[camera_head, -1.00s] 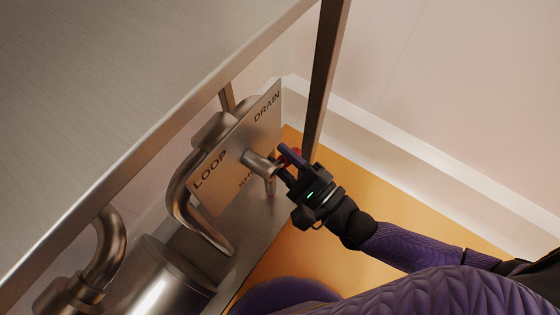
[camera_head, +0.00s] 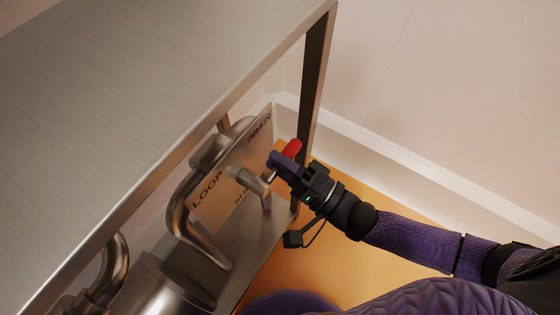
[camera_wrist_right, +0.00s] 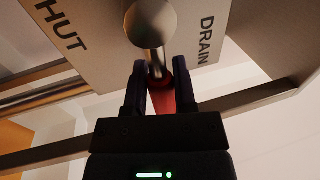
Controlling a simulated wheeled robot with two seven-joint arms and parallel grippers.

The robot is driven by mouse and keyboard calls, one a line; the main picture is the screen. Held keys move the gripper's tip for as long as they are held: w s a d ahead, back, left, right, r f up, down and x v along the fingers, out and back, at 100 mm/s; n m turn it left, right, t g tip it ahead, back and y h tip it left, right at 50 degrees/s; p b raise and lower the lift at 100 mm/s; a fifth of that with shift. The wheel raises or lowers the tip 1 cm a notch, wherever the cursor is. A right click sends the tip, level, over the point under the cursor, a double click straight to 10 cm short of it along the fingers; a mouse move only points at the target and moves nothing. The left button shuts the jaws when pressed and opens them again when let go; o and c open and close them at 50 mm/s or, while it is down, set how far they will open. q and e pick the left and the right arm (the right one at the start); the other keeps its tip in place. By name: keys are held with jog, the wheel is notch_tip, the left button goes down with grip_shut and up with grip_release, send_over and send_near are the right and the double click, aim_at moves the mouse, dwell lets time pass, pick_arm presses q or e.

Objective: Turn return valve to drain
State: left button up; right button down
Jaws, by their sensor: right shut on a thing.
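The return valve stands out from a metal plate (camera_head: 228,172) marked LOOP, a partly hidden SHUT, and DRAIN. Its hub (camera_head: 248,182) carries a lever with a red grip (camera_head: 291,148), which points right and upward on the DRAIN side. My right gripper (camera_head: 280,163) is shut on the red grip. In the right wrist view the red grip (camera_wrist_right: 163,95) lies between both fingers (camera_wrist_right: 153,80). The metal stem (camera_wrist_right: 155,62) runs from the rounded hub (camera_wrist_right: 150,22) to the grip, with DRAIN to the right and part of SHUT to the left. My left gripper is out of view.
A steel tabletop (camera_head: 130,90) overhangs the valve from the left, with a frame leg (camera_head: 316,85) just behind my right gripper. A curved pipe (camera_head: 183,205) and a metal cylinder (camera_head: 165,285) are at lower left. Orange floor lies below.

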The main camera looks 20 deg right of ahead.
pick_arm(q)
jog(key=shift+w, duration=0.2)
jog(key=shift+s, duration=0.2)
pick_arm(e)
jog(key=c, duration=0.7)
grip_release()
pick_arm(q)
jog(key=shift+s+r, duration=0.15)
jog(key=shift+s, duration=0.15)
pick_arm(e)
jog(key=shift+o, duration=1.4)
pick_arm(q)
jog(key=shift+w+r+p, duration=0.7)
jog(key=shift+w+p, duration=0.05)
jog(key=shift+p, duration=0.2)
pick_arm(e)
jog(key=v, duration=1)
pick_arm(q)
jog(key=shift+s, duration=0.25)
